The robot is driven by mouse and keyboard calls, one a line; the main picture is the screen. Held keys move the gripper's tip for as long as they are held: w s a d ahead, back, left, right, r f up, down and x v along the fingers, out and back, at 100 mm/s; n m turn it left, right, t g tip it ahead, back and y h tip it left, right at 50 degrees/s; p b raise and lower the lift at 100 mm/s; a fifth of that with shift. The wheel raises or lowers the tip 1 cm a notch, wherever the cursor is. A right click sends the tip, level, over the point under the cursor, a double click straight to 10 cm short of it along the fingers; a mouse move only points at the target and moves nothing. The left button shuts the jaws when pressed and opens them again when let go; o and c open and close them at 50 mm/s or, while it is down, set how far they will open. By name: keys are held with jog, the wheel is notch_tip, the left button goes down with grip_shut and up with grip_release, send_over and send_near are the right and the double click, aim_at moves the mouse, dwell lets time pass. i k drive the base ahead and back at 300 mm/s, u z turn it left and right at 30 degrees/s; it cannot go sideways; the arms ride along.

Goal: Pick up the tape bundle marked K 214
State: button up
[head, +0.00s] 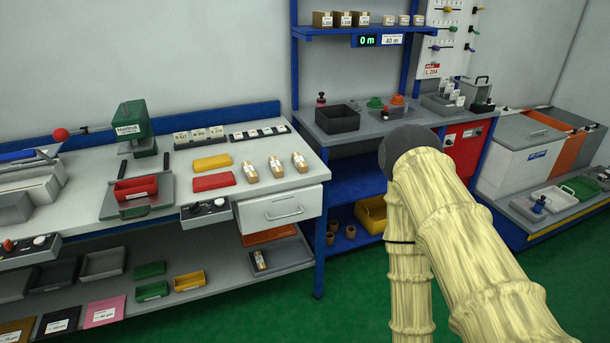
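Three tan bundles with white labels stand in a row on the right part of the left workbench: a left one (250,172), a middle one (276,167) and a right one (299,162). My arm, in a cream sleeve, rises at the right and bends at a dark grey joint. My gripper is not in view.
The left workbench (225,205) also holds yellow and red pads, label racks, a green press (132,130) and a red bin (136,189). A blue-framed bench (365,135) stands behind, with labelled boxes on its upper shelf. Green floor is open in front.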

aim_at(299, 162)
jog(key=z, duration=0.3)
jog(key=i, duration=1.15)
jog(key=u, duration=0.25)
